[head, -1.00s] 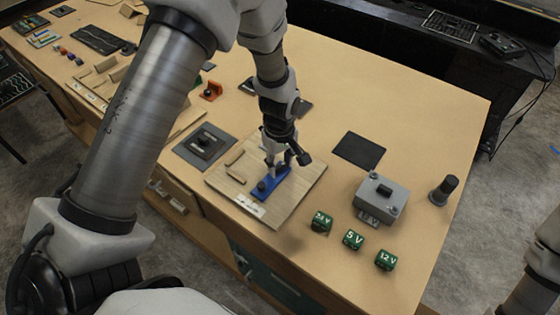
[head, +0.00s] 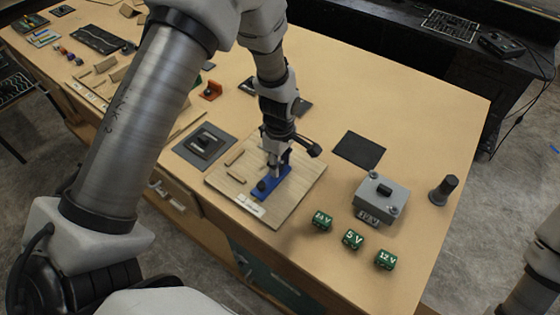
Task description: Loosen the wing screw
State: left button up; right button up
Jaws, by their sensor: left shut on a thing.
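A blue fixture (head: 268,188) stands on a light wooden board (head: 295,200) near the middle of the table. My left gripper (head: 274,165) reaches down from above onto the upper part of this fixture. It is shut on a small part there, most likely the wing screw, which the fingers hide. A dark round knob shows at the fixture's front end. Of my right arm only a link shows at the right edge; its gripper is out of the picture.
A grey box (head: 381,196) with terminals stands to the right, with green voltage blocks (head: 352,239) in front and a dark cylinder (head: 443,190) beyond. A black pad (head: 358,149) lies behind. A dark plate (head: 205,146) lies left of the board.

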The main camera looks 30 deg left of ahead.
pick_arm(q)
jog(key=shift+s+f, duration=0.1)
jog(key=shift+s, duration=0.05)
jog(key=o, duration=0.9)
jog(key=shift+o, duration=1.3)
jog(key=shift+a, duration=0.1)
notch_tip(320, 180, up, 12)
jog(key=shift+w, duration=0.2)
